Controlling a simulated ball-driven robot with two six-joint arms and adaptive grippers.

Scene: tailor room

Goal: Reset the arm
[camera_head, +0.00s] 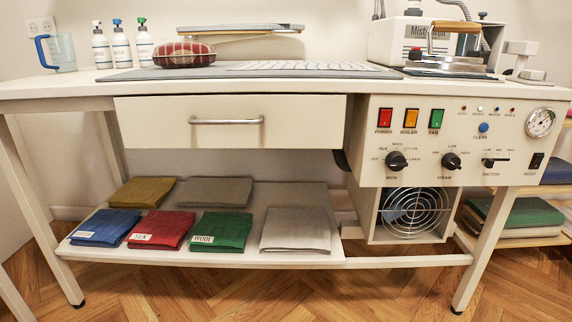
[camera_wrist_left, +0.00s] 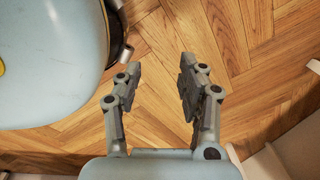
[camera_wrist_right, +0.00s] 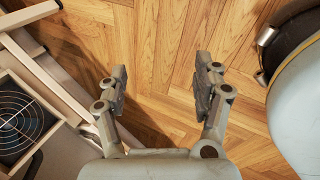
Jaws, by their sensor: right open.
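My left gripper (camera_wrist_left: 160,88) shows in the left wrist view above the wooden floor. Its two fingers stand apart with nothing between them. My right gripper (camera_wrist_right: 163,85) shows in the right wrist view, also above bare floor, with its fingers apart and empty. Neither arm shows in the head view. My own rounded pale base fills the left of the left wrist view and the right edge of the right wrist view.
An ironing table (camera_head: 60,92) stands ahead, with a shut drawer (camera_head: 170,135), a control panel (camera_head: 455,115) and an iron (camera_head: 452,62). Folded cloths lie on its lower shelf (camera_head: 300,257). In the right wrist view, the table frame (camera_wrist_right: 60,88) and fan (camera_wrist_right: 22,125) are at left. The floor (camera_head: 190,290) is clear.

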